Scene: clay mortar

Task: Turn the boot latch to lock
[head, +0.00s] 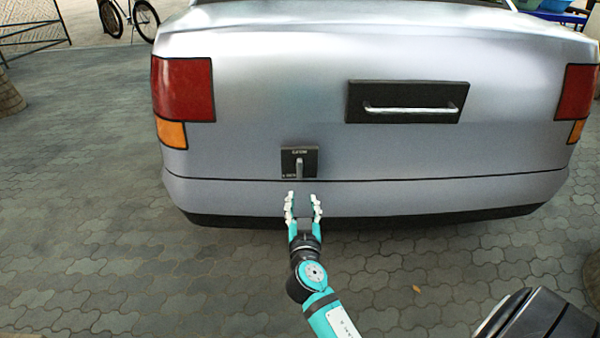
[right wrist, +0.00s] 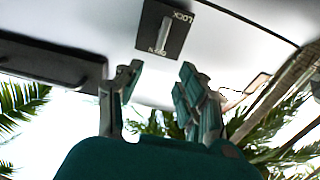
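The boot latch is a small dark square plate (head: 288,156) with a grey lever (head: 299,169), low on the back of a silver car. The lever stands roughly upright in the head view. The plate also shows in the right wrist view (right wrist: 178,38), with the lever (right wrist: 163,34) across its middle and a LOCK label at one edge. My right gripper (head: 303,199) is open and empty just below and in front of the latch, its fingers apart and not visibly touching the lever. In the wrist view the open fingers (right wrist: 158,75) point toward the plate. My left gripper is not in view.
A dark panel with a silver bar handle (head: 405,108) is higher on the boot, right of the latch. The bumper (head: 430,196) runs below the latch. Grey paving (head: 130,270) in front of the car is clear. A bicycle (head: 128,18) stands at the back left.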

